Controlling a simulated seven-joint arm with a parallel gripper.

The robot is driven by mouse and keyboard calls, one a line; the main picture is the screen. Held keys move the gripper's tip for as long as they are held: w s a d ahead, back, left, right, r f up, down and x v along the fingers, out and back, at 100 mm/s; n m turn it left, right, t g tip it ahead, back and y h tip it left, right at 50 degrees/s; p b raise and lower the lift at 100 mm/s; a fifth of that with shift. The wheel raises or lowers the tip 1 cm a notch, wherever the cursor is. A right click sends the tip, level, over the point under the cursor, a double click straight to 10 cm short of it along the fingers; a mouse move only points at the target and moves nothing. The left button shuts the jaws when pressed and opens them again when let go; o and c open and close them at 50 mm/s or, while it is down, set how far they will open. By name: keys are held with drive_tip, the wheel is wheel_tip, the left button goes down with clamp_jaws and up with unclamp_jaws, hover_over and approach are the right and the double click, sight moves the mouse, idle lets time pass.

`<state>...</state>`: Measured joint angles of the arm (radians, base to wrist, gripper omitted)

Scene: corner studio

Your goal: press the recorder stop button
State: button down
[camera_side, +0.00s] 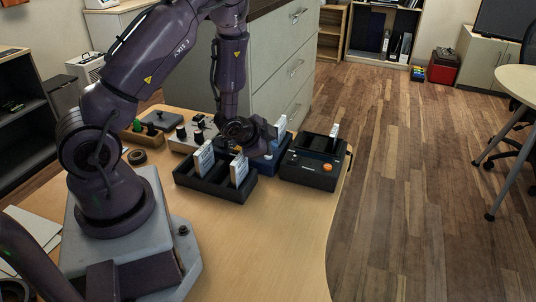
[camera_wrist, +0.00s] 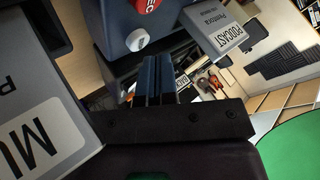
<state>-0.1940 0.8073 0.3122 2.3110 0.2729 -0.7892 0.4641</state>
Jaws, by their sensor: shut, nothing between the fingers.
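The recorder is a blue box (camera_wrist: 108,22) with a red REC button (camera_wrist: 147,4) and a white round button (camera_wrist: 137,40) on the face near my fingertips. No stop marking is readable. A light cartridge labelled PODCAST (camera_wrist: 222,32) sits at its right in the wrist view. In the side view the blue box (camera_side: 268,165) is partly hidden behind my gripper (camera_side: 268,136). My gripper is shut and empty. In the wrist view its fingertips (camera_wrist: 158,62) are just below the white button; I cannot tell whether they touch it.
A black device (camera_side: 308,178) with an orange button stands right of the recorder. A black rack (camera_side: 214,187) with white cartridges stands in front. A large cartridge marked MU (camera_wrist: 40,140) fills the wrist view's left. The table's front (camera_side: 265,235) is clear.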

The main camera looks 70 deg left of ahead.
drive_tip(key=shift+r, duration=3)
